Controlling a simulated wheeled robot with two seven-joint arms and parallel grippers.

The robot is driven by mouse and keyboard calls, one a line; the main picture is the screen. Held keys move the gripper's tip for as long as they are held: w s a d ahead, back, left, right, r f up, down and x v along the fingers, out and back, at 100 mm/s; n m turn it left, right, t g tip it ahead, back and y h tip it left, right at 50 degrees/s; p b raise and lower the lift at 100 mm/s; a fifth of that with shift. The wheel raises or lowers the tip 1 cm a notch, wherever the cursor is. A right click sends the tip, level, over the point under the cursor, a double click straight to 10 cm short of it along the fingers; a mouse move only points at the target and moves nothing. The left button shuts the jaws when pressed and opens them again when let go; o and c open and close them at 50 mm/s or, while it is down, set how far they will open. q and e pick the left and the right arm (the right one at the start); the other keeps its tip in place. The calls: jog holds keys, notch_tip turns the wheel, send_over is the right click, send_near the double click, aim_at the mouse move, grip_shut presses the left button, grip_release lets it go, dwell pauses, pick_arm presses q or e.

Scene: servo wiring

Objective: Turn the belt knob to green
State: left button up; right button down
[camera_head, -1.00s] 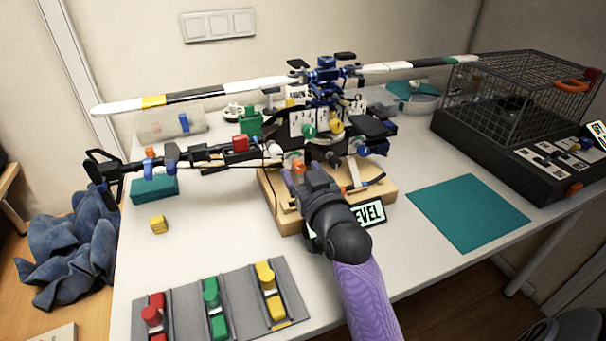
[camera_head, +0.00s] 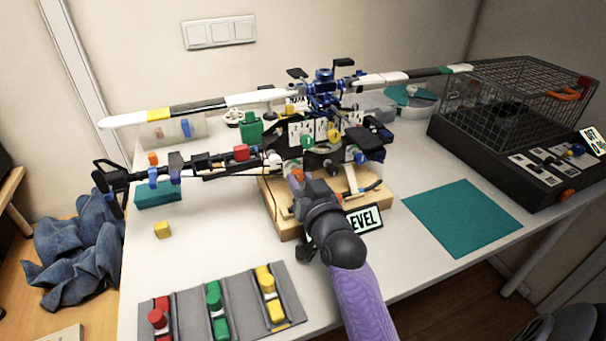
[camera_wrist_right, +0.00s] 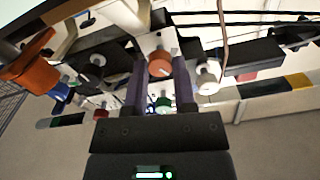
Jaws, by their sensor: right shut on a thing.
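The helicopter model (camera_head: 250,128) stands on a wooden base (camera_head: 288,222) in the middle of the table. My right gripper (camera_head: 297,181) reaches up to its near side. In the right wrist view, the fingers of my right gripper (camera_wrist_right: 160,72) are on both sides of an orange-red round knob (camera_wrist_right: 159,64) and shut on it. That knob shows only partly in the head view (camera_head: 297,174), behind the fingers. Whether it is the belt knob I cannot read. A green knob (camera_head: 307,141) and a yellow knob (camera_head: 334,136) sit above it. My left gripper is not in view.
A grey tray (camera_head: 242,292) with red, green and yellow pieces lies at the front. A yellow block (camera_head: 163,229) is at the left. A teal mat (camera_head: 462,218) and a black wire cage (camera_head: 515,95) are at the right.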

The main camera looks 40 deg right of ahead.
jog(key=m+p, duration=0.2)
jog(key=shift+r+m, duration=0.25)
jog(key=shift+m, duration=0.15)
jog(key=m+p, duration=0.2)
jog(key=shift+m, duration=0.3)
jog(key=shift+f+m+p, duration=0.1)
jog(key=shift+m+p, duration=0.2)
jog(key=shift+m, duration=0.4)
jog(key=shift+m+p, duration=0.3)
jog(key=shift+m, duration=0.5)
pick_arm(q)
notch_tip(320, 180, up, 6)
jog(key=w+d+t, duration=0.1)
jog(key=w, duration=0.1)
pick_arm(e)
jog(key=shift+f, duration=0.1)
jog(key=shift+m, duration=0.4)
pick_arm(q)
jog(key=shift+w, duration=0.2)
pick_arm(e)
jog(key=shift+c, duration=2.1)
grip_release()
